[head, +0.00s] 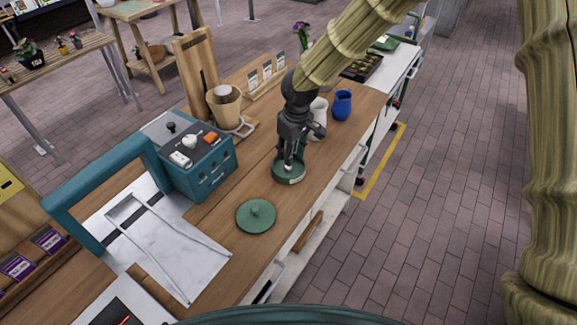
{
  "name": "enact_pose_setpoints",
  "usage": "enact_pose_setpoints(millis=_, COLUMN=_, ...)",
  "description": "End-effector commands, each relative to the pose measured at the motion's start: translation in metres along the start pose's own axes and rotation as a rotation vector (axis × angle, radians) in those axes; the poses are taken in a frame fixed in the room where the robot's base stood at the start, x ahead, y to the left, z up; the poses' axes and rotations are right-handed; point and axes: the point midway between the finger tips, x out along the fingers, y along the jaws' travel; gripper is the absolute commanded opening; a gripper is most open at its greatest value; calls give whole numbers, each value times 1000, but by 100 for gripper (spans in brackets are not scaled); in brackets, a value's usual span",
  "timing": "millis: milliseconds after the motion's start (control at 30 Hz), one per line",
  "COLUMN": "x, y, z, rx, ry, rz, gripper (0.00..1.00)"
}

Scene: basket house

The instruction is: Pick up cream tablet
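My gripper (288,164) is dark and points down over a small dark green round container (289,176) on the wooden counter. Its fingertips are at or just inside the container's rim. I cannot tell whether they touch anything, or whether they are open or shut. A small pale patch shows at the container's front edge. I cannot clearly make out a cream tablet; the inside of the container is largely hidden by my gripper. A green round lid with a knob (256,214) lies on the counter, in front and to the left.
A teal machine (206,170) with small white and orange items on top stands left. A blue vase (342,105) and a white vessel (318,118) stand close behind my gripper. The wooden counter's (215,270) right edge drops to open shelves. Brick floor (455,210) lies clear right.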

Motion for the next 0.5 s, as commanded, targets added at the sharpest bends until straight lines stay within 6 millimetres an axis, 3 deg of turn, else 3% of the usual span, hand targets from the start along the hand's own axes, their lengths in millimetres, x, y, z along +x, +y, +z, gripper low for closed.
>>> enact_pose_setpoints(millis=267, x=11, y=0, z=0, rx=-1, ry=-2, rz=-1, gripper=32)
enact_pose_setpoints(millis=500, x=34, y=0, z=0, rx=-1, ry=-2, rz=-1, gripper=32)
